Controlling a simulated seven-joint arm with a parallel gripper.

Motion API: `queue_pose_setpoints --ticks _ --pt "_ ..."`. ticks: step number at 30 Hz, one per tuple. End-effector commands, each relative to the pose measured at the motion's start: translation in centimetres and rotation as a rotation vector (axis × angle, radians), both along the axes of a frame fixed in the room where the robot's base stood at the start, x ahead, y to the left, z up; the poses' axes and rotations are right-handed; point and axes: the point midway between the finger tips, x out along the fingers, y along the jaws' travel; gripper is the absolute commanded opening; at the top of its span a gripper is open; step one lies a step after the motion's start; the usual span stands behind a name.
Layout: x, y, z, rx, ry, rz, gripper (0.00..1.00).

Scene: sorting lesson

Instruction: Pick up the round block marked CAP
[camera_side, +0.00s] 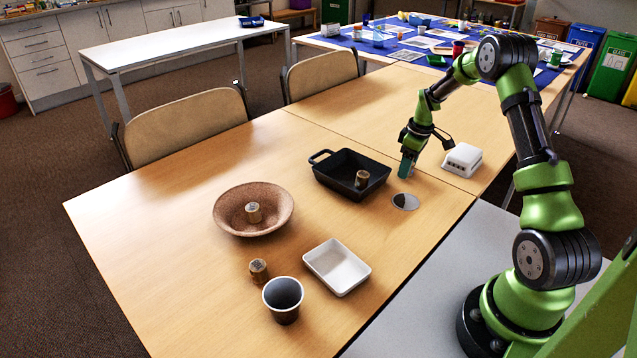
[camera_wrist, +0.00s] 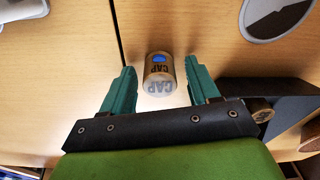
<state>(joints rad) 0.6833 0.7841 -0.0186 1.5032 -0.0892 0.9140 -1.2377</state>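The round block marked CAP (camera_wrist: 160,75) is a tan cylinder with dark CAP lettering and a blue patch, on the wooden table. In the wrist view it stands between the two green fingers of my gripper (camera_wrist: 161,66), with a gap on each side. My gripper is open. In the side view my gripper (camera_side: 407,168) is low over the table between the black pan and the white box; the CAP block cannot be made out there.
The black pan (camera_side: 331,183) holds a round block (camera_side: 362,179). A brown bowl (camera_side: 228,218) holds another block (camera_side: 253,212). A white tray (camera_side: 337,266), round disc (camera_side: 405,201) and white box (camera_side: 462,159) are nearby.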

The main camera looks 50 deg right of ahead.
Motion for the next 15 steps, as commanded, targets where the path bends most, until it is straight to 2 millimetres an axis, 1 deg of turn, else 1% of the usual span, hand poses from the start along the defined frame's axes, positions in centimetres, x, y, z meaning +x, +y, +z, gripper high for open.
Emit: queue_pose_setpoints --ticks 1,9,10,15 --pt "0.00 -0.01 0.03 0.000 0.000 0.000 0.52" --pt "-0.01 -0.02 0.05 0.000 0.000 0.000 0.10" --pt "-0.01 -0.02 0.05 0.000 0.000 0.000 0.07" --pt "0.00 -0.02 0.07 0.000 0.000 0.000 0.06"
